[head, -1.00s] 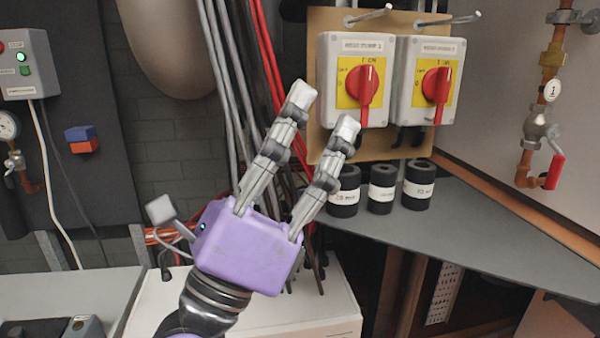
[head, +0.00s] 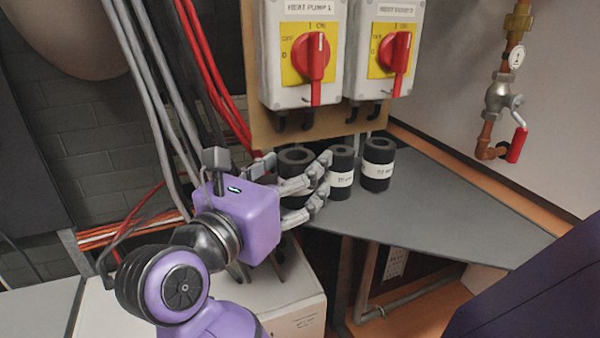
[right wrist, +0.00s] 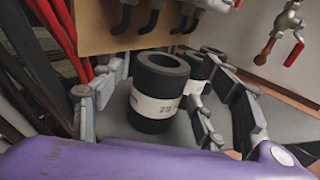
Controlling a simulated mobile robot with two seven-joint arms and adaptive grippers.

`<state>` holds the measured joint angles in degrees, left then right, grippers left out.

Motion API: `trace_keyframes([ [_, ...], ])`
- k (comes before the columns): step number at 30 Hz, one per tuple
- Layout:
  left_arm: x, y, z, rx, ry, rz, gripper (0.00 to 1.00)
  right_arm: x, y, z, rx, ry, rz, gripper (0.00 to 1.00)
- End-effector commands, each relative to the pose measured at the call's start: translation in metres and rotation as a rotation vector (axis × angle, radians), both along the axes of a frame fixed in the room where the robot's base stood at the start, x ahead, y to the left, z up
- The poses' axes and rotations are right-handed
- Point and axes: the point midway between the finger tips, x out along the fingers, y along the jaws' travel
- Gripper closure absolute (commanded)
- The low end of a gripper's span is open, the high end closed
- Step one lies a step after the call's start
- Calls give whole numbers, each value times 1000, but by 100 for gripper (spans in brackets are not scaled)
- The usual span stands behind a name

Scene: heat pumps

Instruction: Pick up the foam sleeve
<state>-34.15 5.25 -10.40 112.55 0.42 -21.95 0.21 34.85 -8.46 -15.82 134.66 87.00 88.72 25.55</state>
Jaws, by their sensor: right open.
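Three black foam sleeves with white labels stand upright in a row on the grey shelf. The left one (head: 296,156) is partly hidden by my gripper; the middle one (head: 341,172) and the right one (head: 378,165) stand beside it. My right gripper (head: 322,178) is open at the left sleeve, its fingers reaching along it. In the right wrist view, the nearest sleeve (right wrist: 152,108), its label starting with "28", stands between the spread fingers (right wrist: 160,72). I cannot tell whether they touch it. Another sleeve shows behind the right finger. My left gripper is not in view.
The grey shelf (head: 455,200) is clear right of the sleeves. Two red-handled switch boxes (head: 300,60) hang on a board above it, with cable stubs below. Red and grey cables (head: 165,95) run down at the left. A valve with a red handle (head: 517,145) is on the right wall.

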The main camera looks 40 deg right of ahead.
Motion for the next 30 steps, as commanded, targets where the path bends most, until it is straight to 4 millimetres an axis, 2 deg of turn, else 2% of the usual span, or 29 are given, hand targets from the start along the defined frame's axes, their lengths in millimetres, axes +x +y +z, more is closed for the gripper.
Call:
trace_keyframes([
  [3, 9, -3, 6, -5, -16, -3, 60, 5, -11, 3, -2, -3, 0, 33],
  [11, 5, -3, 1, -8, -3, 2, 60, 8, -14, -1, -1, 2, 2, 33],
  [18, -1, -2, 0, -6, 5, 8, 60, 7, -13, 0, -1, 2, 2, 63],
  [30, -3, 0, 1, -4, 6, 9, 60, 7, -13, 1, 0, 1, 2, 65],
])
